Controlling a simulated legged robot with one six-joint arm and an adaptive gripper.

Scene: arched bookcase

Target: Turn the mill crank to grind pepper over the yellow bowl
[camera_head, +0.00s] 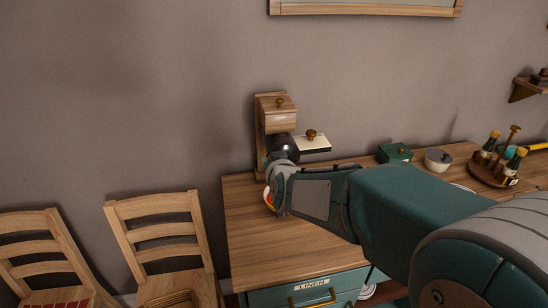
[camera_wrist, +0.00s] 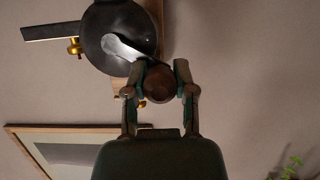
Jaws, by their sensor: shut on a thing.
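The mill has a wooden stand and top (camera_head: 276,118) and a dark round body (camera_head: 282,146) at the back left of the wooden counter. The dark body also shows in the wrist view (camera_wrist: 112,22), with a grey crank arm (camera_wrist: 122,48) running to a round brown knob (camera_wrist: 160,84). My gripper (camera_wrist: 160,66) is shut on the knob, one finger on each side. In the head view its fingers are hidden by my wrist. A small yellow and orange edge, perhaps the yellow bowl (camera_head: 267,196), shows beside my wrist below the mill; the rest is hidden.
A pale plate with a brown knob (camera_head: 312,143) juts from the mill's right. Two wooden chairs (camera_head: 160,235) stand left.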

